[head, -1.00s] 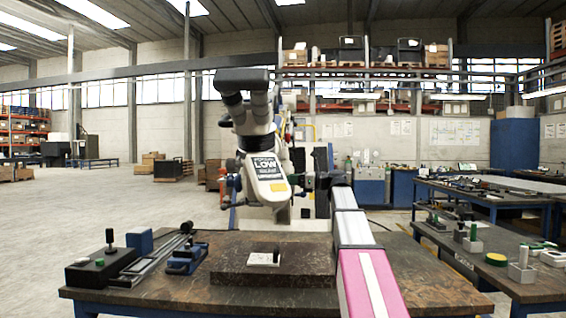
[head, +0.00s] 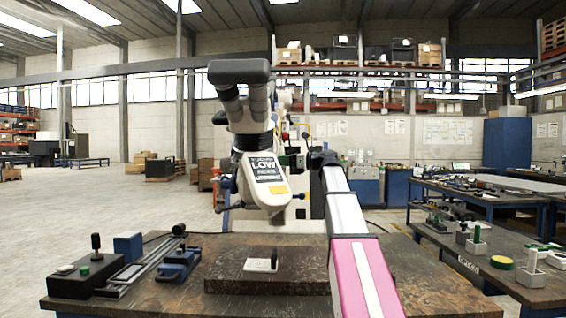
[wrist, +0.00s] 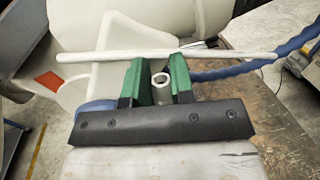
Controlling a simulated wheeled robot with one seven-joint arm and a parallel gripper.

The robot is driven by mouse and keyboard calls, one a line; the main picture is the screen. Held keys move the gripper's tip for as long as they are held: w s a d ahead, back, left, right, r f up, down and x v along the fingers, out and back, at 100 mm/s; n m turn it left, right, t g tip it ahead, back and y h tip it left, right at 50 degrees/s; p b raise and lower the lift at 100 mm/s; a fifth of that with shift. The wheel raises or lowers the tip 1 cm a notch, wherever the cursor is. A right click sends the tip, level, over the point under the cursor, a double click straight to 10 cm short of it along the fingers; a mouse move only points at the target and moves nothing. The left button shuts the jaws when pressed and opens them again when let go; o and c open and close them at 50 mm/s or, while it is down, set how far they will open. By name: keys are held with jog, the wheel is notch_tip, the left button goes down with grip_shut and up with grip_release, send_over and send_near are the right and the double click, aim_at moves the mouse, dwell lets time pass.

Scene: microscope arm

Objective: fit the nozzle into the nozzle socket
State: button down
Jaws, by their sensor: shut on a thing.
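The nozzle shows as a small pale ring (wrist: 160,79) in the wrist view, held between the two green fingers of my gripper (wrist: 158,82). The white microscope (head: 262,165) stands behind the table in the head view. My gripper (head: 292,152) is beside the right side of its head there, small and partly hidden by my wrist. The microscope's pale body (wrist: 150,30) fills the upper part of the wrist view, beyond the fingers. I cannot make out the nozzle socket clearly in either view.
A thin white bar (wrist: 225,55) crosses the wrist view beyond the fingers, near a blue cable (wrist: 235,71). The worktable (head: 420,290) carries a dark slab (head: 225,283), a blue vise (head: 178,266) and a black box (head: 75,282) at left. Another bench (head: 500,270) stands at right.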

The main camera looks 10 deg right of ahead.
aim_at(284, 169)
jog(key=shift+s+t, duration=0.15)
jog(key=shift+t, duration=0.15)
jog(key=shift+f, duration=1.75)
jog(key=shift+f, duration=2.45)
dwell(1.0)
jog(key=c, duration=0.9)
grip_release()
jog(key=shift+d, duration=0.1)
jog(key=v, duration=1)
jog(key=shift+d, duration=0.35)
jog(key=shift+s+r, duration=0.1)
